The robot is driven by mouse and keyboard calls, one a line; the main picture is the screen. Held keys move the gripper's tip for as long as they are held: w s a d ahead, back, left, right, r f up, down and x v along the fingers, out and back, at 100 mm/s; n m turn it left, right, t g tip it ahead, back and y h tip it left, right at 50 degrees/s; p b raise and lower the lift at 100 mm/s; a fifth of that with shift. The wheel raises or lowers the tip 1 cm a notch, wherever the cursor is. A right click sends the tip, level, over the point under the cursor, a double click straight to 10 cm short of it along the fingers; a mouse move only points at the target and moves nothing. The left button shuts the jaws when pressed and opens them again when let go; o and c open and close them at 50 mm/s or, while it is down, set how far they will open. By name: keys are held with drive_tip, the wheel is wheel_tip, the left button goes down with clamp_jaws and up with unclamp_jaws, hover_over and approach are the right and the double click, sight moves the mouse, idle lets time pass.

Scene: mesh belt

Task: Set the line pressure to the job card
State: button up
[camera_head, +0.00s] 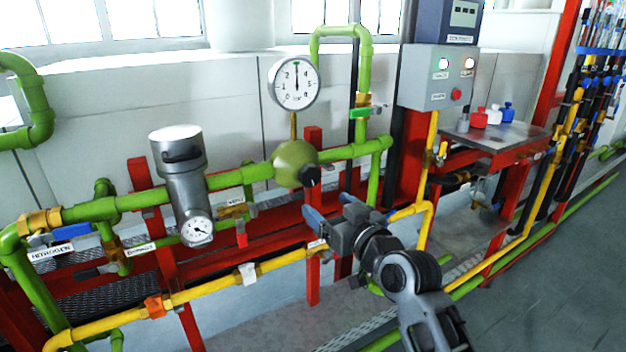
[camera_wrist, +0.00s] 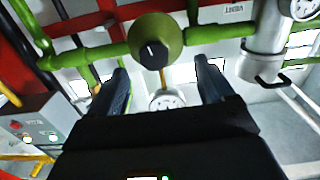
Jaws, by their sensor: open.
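The olive-green regulator (camera_head: 291,160) sits on the green pipe, with a black knob (camera_head: 311,176) facing my side. In the wrist view the knob (camera_wrist: 152,50) has a pale pointer line and shows between and beyond my fingertips. A round white pressure gauge (camera_head: 294,83) stands above the regulator; its needle points about straight up and the small figures are hard to read. My gripper (camera_head: 331,211) is open and empty, below and right of the knob, apart from it. In the wrist view its two fingers (camera_wrist: 161,70) are spread wide. I cannot make out a job card.
A grey filter housing (camera_head: 180,170) with a small dial hangs left of the regulator. A grey control box (camera_head: 438,78) with lamps and a red button is at right, above a shelf (camera_head: 500,137) with bottles. Yellow pipe (camera_head: 200,290) and red frame posts run below.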

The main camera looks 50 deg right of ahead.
sight(312, 177)
drive_tip(key=shift+w+d+r+p, duration=0.3)
drive_tip(key=shift+w+d, duration=0.35)
drive_tip(key=shift+w, duration=0.85)
drive_tip(key=shift+w+d+r+p, duration=0.15)
drive_tip(key=shift+w+d+r, duration=0.4)
drive_tip(key=shift+w, duration=0.9)
drive_tip(key=shift+w+d+r+p, duration=0.2)
drive_tip(key=shift+w+d, duration=0.6)
drive_tip(key=shift+w, duration=0.7)
drive_tip(key=shift+c, duration=0.2)
drive_tip(key=c, duration=1)
drive_tip(key=shift+r+m+p, duration=0.1)
drive_tip(key=shift+m+p, duration=0.4)
drive_tip(key=shift+m, duration=0.4)
drive_tip(key=shift+m+p, duration=0.35)
drive_tip(key=shift+m, duration=0.85)
